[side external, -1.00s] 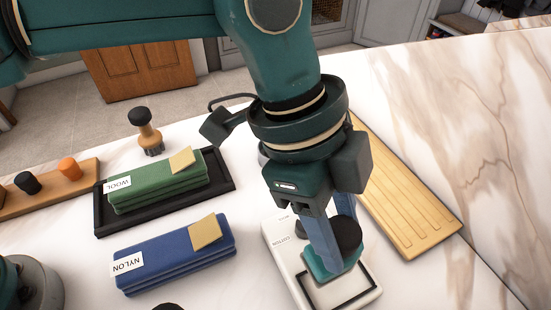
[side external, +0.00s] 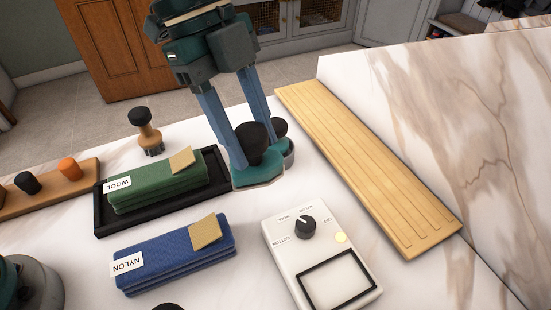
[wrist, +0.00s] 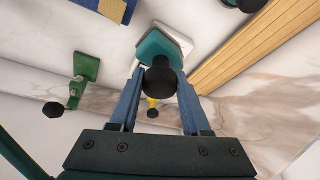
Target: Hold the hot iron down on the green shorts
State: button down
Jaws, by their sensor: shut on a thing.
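The green shorts (side external: 160,190) are a folded stack with a WOOL label and a tan patch, lying on a black tray (side external: 102,222) at the left. My gripper (side external: 245,150) is shut on the black knob of the teal iron (side external: 258,176). In the side view the iron appears just right of the tray's right end, off the shorts; its exact height is unclear. The wrist view shows the knob between my fingers (wrist: 160,95) and the teal iron body (wrist: 160,48) beyond it, with a pale edge.
A blue folded stack labelled NYLON (side external: 175,257) lies in front of the tray. A white dial unit (side external: 282,262) with an empty black-framed pad stands at front centre. Another dark knob (side external: 280,127) is behind the iron. A slatted wooden board (side external: 370,170) lies right. A wooden-handled tool (side external: 147,130) stands behind the tray.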

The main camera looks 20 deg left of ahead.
jog(key=shift+w+a+f+n, duration=0.5)
jog(key=shift+a+f, duration=0.45)
jog(key=shift+a, duration=1.7)
jog(key=shift+w+a+f+n, duration=0.45)
jog(key=shift+a+f, duration=0.55)
jog(key=shift+a, duration=1.65)
jog(key=shift+w+a+f+n, duration=0.35)
jog(key=shift+w+a+f, duration=0.45)
jog(key=shift+a, duration=1.85)
jog(key=shift+s+f+t, duration=0.2)
jog(key=shift+f+t, duration=0.1)
jog(key=shift+f, duration=0.65)
